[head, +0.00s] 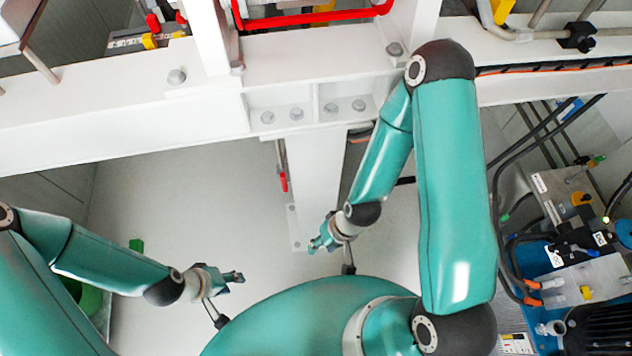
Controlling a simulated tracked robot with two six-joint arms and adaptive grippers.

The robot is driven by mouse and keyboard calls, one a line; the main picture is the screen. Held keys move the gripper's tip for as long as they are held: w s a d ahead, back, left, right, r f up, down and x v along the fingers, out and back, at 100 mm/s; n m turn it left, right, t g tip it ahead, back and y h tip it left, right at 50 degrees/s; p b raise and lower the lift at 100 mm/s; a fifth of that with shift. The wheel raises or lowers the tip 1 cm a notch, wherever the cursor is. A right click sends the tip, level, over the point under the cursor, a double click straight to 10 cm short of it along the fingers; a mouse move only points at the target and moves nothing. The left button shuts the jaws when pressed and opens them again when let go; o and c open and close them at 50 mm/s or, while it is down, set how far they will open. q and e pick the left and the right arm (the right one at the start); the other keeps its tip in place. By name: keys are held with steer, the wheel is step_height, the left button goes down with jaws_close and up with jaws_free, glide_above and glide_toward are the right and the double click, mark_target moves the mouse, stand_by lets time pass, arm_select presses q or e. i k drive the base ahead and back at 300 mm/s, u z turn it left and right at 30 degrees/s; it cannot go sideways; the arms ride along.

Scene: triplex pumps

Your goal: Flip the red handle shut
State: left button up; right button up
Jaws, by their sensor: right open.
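Several red parts show, and I cannot tell which one is the task's handle. A small red handle (283,181) hangs upright on a thin rod beside the white post, below the beam. A long red bar (318,18) runs along the top edge, and a short red lever (153,24) is at the upper left. My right gripper (315,246) is open and empty near the foot of the white post, below the small red handle and apart from it. My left gripper (238,277) is further left and lower, touching nothing; its finger gap is too small to judge.
A white steel beam (110,125) with bolts crosses the view, with a white post (316,190) below it. Machinery with hoses and a blue base (530,262) stands at the right. Grey floor (170,200) is clear at centre left.

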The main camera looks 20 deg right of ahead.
mark_target(282, 175)
steer(key=z, duration=0.1)
steer(key=i, duration=0.2)
steer(key=z, duration=1.9)
steer(key=k, duration=0.9)
steer(key=u, duration=0.75)
steer(key=i, duration=0.6)
steer(key=u, duration=0.35)
